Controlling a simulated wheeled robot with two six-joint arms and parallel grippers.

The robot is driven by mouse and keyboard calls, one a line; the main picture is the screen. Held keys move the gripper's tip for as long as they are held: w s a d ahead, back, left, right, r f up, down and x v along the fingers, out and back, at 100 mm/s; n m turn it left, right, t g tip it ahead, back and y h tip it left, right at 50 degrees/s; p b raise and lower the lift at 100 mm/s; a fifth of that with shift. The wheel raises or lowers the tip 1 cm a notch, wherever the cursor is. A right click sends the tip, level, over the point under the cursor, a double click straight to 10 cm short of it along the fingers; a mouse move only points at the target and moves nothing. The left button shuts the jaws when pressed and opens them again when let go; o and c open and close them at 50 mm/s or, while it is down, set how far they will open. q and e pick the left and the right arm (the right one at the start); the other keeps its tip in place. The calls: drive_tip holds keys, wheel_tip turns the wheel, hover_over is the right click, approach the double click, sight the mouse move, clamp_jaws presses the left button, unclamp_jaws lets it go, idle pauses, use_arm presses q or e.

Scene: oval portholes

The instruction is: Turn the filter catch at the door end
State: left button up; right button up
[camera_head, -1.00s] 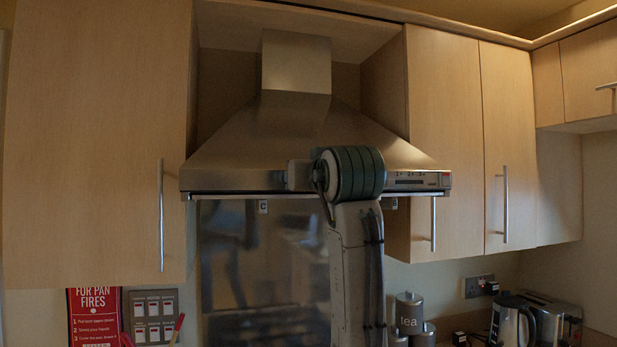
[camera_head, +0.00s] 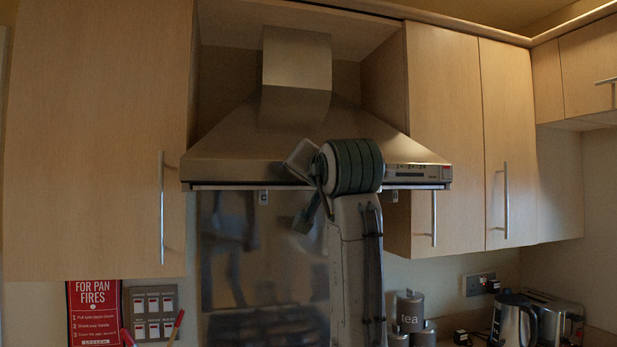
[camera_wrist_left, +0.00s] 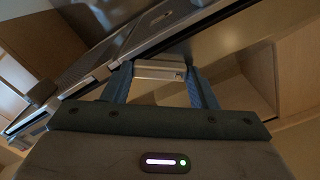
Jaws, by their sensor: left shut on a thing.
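In the left wrist view a small silver block, the catch (camera_wrist_left: 158,70), sits between the two fingers of my left gripper (camera_wrist_left: 161,76). The fingers are shut on it, one on each side. It is at the underside of the steel cooker hood (camera_wrist_left: 105,55), which looks steeply tilted in this view. Which end the held catch is at, I cannot tell.
Wooden cupboards flank the hood, a left cupboard (camera_head: 90,140) and a right cupboard (camera_head: 440,110), both with bar handles. A glossy splashback (camera_head: 235,290) is below. A tea canister (camera_head: 409,312), kettle (camera_head: 512,322) and toaster (camera_head: 555,315) stand lower right.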

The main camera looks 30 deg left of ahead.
use_arm(q)
drive_tip(key=m, duration=0.2)
drive_tip(key=m+b, duration=0.1)
drive_tip(key=m, duration=0.1)
drive_tip(key=m+b, duration=0.1)
drive_tip(key=m, duration=0.1)
drive_tip(key=shift+s+a+f+m, duration=0.3)
drive_tip(key=shift+f, duration=0.1)
drive_tip(key=shift+s+a+f+m+b, duration=0.1)
drive_tip(key=shift+m+b, duration=0.05)
drive_tip(key=shift+m, duration=0.6)
drive_tip(key=shift+s+a+r+m+b, duration=0.1)
drive_tip(key=shift+m+b, duration=0.1)
drive_tip(key=shift+m, duration=0.5)
drive_tip(key=shift+s+f+m+b, duration=0.1)
drive_tip(key=shift+m+b, duration=0.05)
drive_tip(key=shift+m, duration=0.6)
drive_tip(key=o, duration=1)
drive_tip(key=shift+d, duration=0.1)
